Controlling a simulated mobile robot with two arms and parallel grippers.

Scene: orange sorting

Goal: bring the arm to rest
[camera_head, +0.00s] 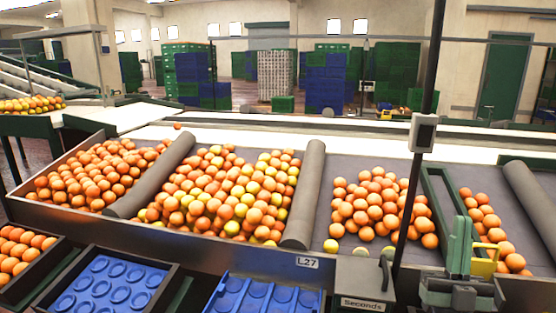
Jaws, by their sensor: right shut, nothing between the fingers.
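My right gripper (462,240) appears at the lower right, in front of the orange bins and above the front edge of the sorting table. It is shut and holds nothing. Its outline is hard to separate from the green and yellow parts around it. My left gripper is not in view.
Oranges (375,205) fill sloping bays split by grey rollers (305,195). Blue trays (110,285) stand below the table's front rail. A box marked "Seconds" (362,304) and a dark pole with a grey box (423,132) stand close to the gripper's left.

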